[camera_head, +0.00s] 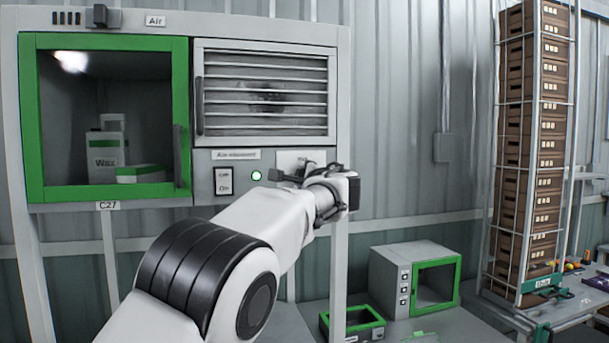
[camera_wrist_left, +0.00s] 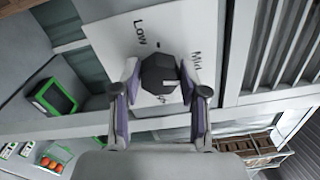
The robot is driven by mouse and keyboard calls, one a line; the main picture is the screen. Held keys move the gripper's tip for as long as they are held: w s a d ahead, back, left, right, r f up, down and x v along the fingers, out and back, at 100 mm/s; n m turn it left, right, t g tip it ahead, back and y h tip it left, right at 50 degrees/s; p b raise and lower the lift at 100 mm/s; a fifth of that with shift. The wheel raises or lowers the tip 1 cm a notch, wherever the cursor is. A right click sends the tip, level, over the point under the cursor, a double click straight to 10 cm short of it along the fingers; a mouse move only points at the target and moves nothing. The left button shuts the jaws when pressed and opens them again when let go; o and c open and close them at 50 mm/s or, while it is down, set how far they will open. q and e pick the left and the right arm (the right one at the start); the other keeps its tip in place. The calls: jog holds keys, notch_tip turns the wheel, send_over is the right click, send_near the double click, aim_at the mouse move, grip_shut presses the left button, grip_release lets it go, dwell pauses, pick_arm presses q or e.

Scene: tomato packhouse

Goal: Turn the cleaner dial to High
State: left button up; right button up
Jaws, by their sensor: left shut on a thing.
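The dial (camera_wrist_left: 160,74) is a black faceted knob on a white plate (camera_wrist_left: 118,35). The plate reads "Low" and "Mid" in the left wrist view; another marking below the dial is partly hidden and unreadable. My left gripper (camera_wrist_left: 158,80) is shut on the dial, one finger on each side. In the head view my left gripper (camera_head: 290,175) reaches the panel and hides the dial; part of the white plate (camera_head: 300,158) shows above it. My right gripper is not in view.
Left of the dial are a lit green lamp (camera_head: 256,175) and an Off/On switch (camera_head: 224,181), below a louvred vent (camera_head: 265,92). A green-framed cabinet (camera_head: 108,190) holds boxes. A small green-doored unit (camera_head: 391,268) stands lower right. Tall stacked crates (camera_head: 533,150) stand far right.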

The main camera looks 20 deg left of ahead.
aim_at(302, 133)
pick_arm(q)
jog(key=shift+d+r+m+p, duration=0.15)
jog(key=shift+m+p, duration=0.9)
jog(key=shift+m, duration=2.3)
jog(key=shift+r+m+p, duration=0.1)
jog(key=shift+m+p, duration=0.95)
jog(key=shift+m, duration=2.3)
jog(key=o, duration=1.1)
jog(key=shift+w, duration=0.15)
jog(key=shift+o, duration=0.2)
jog(key=shift+f, duration=0.1)
notch_tip(302, 133, up, 9)
jog(key=shift+r, duration=0.5)
